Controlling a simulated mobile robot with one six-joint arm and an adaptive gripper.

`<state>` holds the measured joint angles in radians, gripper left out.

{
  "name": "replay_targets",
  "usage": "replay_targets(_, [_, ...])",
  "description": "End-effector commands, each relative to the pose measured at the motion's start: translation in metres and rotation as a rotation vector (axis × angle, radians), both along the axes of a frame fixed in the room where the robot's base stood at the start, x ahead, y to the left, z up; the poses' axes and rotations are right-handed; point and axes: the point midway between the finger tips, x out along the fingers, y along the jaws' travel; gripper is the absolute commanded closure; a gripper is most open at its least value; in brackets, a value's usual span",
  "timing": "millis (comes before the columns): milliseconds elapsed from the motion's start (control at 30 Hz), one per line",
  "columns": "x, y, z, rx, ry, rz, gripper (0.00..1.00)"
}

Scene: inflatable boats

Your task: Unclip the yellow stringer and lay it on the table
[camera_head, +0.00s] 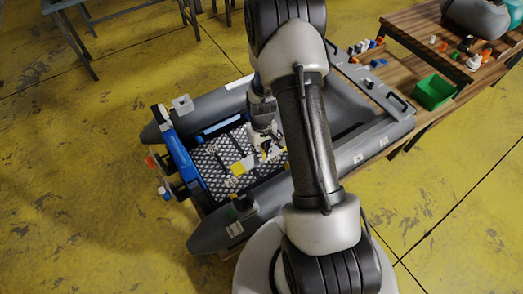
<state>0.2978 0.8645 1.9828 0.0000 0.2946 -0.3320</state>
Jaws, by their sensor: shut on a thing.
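The grey inflatable boat (340,172) lies across the wooden table, with a dark patterned floor panel (207,165) inside it. A yellow piece (238,168), which appears to be the yellow stringer, lies low over the floor panel. More yellow shows just under my gripper. My gripper (267,148) is down inside the boat, pointing at the floor, and is shut on what looks like this stringer. The fingertips are small and partly hidden, so the exact grip point is unclear. I cannot tell whether the stringer is still clipped.
The wooden table (432,93) has a green bin (433,92) at the right and several small coloured parts behind it. A blue bar (184,160) crosses the boat's left end. Grey tubes flank the floor panel. My arm hides the boat's middle.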

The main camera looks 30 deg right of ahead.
Motion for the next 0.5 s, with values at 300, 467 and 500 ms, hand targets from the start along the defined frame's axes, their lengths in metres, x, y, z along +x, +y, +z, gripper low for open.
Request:
replay_targets(300, [0.0, 0.0, 0.021, 0.0, -0.001, 0.0, 1.0])
replay_targets(467, [0.0, 0.0, 0.031, 0.0, -0.001, 0.0, 1.0])
replay_targets(500, [0.0, 0.0, 0.033, 0.0, -0.001, 0.0, 1.0])
